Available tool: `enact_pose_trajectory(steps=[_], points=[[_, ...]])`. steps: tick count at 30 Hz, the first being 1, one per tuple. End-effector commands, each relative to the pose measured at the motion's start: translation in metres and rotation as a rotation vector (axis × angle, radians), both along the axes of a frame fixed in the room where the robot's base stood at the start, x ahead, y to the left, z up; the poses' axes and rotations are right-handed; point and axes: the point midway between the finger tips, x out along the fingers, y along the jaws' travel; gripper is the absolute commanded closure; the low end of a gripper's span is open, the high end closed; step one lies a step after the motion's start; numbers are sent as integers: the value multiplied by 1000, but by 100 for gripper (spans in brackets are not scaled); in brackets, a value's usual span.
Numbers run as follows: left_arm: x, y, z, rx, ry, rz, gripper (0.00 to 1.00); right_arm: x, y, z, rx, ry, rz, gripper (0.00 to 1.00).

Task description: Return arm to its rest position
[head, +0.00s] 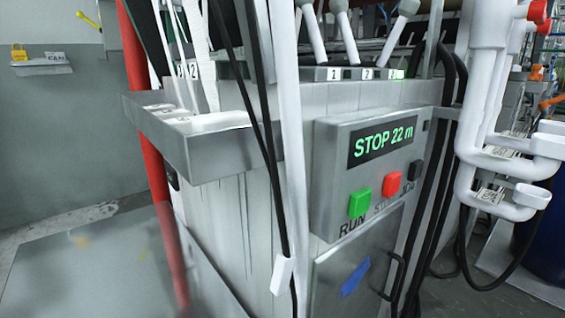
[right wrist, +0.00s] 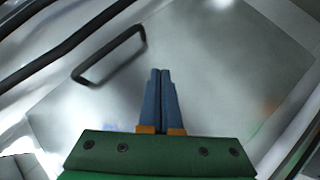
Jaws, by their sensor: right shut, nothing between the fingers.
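My right gripper (right wrist: 160,74) shows in the right wrist view, with blue fingers on a green mount. Its fingers are shut together with nothing between them. It is over a smooth grey surface (right wrist: 225,70), and I see no contact. Neither gripper shows in the head view, and my left gripper is in no view. The control box (head: 325,205) in the head view has a display (head: 384,141) reading "STOP 22 m". Below the display are a green button (head: 360,203), a red button (head: 391,184) and a black button (head: 415,170).
A metal tray (head: 187,152) juts from the machine's left side. A red post (head: 140,110) stands beside it. White pipes (head: 480,130) and black cables are at the right. Levers (head: 313,32) rise on top. A dark bar handle (right wrist: 108,52) lies left of my fingers.

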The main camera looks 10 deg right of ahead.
Motion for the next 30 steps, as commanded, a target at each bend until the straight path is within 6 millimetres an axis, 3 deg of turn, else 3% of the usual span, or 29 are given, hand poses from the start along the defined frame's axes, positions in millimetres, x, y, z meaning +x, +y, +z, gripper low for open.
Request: enact_pose_trajectory(steps=[1, 6, 12, 17, 19, 30], points=[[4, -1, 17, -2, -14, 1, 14, -21, 29, -16, 96, 76, -52, 100], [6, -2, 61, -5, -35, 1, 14, -93, 99, -41, 332, 330, -208, 100], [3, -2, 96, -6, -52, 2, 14, -157, 149, -38, 499, 542, -311, 100], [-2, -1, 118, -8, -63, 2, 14, -200, 179, -25, 602, 684, -368, 100], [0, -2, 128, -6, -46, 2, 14, -199, 179, -16, 597, 703, -375, 100], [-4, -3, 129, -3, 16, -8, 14, -202, 180, -15, 575, 763, -385, 100]])
